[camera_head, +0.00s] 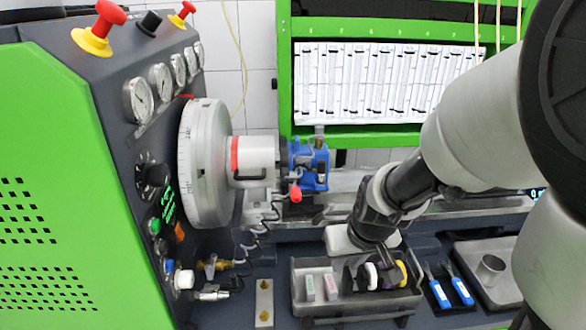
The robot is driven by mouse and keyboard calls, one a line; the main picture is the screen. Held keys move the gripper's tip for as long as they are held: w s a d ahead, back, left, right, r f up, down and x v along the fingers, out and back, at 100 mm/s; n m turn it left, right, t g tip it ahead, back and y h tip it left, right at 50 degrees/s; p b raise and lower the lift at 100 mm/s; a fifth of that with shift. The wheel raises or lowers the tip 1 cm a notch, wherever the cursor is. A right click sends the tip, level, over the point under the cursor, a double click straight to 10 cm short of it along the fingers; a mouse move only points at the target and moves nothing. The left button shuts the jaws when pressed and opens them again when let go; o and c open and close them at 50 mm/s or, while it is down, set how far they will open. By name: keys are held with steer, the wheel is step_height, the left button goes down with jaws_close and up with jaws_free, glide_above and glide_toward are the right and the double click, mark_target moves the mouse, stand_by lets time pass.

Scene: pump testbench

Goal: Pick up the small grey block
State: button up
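A grey open tray (300,305) stands on the dark bench at lower centre. I cannot tell which one, if either, is the small grey block. My gripper (372,262) reaches down from the upper right to above the tray's right part, right of the two blocks. Its fingertips are dark and hard to separate from the things behind, so I cannot see whether it is open or holds anything.
A white disc (371,276) and a yellow-and-black round part (402,272) are in the tray's right part. Blue-handled tools (461,289) and a metal tray with a cup (490,268) are to the right. A pale plate (264,303) lies left. The pump machine (205,160) stands behind left.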

mark_target(332, 285)
steer(key=b+x, duration=0.2)
steer(key=x, duration=0.3)
steer(key=b+x, duration=0.3)
steer(key=x, duration=0.2)
steer(key=b+x, duration=0.2)
steer(key=x, duration=0.4)
steer(key=shift+s+a+f, duration=0.15)
steer(key=shift+s+f, duration=0.1)
steer(key=shift+s, duration=0.1)
steer(key=shift+c, duration=0.2)
jaws_close()
